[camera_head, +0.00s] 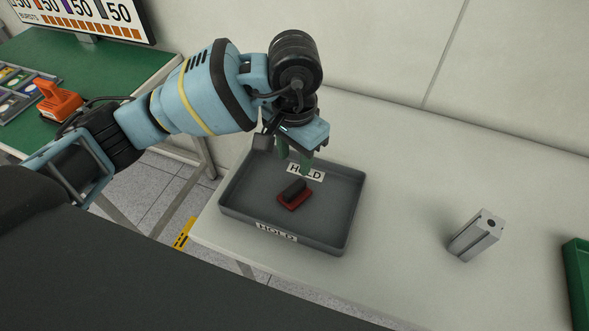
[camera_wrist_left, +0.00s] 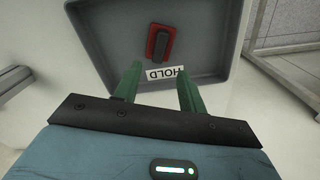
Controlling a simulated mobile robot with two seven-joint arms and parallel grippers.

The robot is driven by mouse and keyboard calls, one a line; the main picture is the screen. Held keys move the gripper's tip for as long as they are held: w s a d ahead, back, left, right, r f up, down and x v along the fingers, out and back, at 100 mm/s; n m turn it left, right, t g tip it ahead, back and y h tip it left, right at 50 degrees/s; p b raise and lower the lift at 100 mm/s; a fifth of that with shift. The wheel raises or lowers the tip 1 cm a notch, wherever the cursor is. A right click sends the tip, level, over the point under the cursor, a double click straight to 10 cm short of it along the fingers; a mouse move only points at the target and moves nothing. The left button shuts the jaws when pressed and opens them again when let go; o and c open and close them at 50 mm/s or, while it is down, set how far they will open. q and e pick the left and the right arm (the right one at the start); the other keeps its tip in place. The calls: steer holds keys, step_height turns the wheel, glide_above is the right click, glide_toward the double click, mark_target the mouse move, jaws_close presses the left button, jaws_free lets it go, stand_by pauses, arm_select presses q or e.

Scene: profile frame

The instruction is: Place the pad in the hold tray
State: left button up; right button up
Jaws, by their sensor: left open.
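The pad (camera_head: 295,194) is a red plate with a dark grip on top. It lies inside the grey hold tray (camera_head: 340,239), near the middle of its floor. The tray carries HOLD labels on its floor and front wall. The pad also shows in the left wrist view (camera_wrist_left: 158,45), beyond the fingertips and apart from them. My left gripper (camera_head: 295,165) hangs over the back part of the tray with its green fingers spread and nothing between them. The fingers also show in the left wrist view (camera_wrist_left: 158,82). My right gripper is in neither view.
A grey metal block (camera_head: 476,236) stands on the pale table to the right of the tray. A green bin (camera_head: 577,280) is at the right edge. A green table (camera_head: 100,60) at the left holds an orange tool (camera_head: 58,100). Table between tray and block is clear.

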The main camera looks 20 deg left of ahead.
arm_select(q)
steer(key=shift+r, duration=1.5)
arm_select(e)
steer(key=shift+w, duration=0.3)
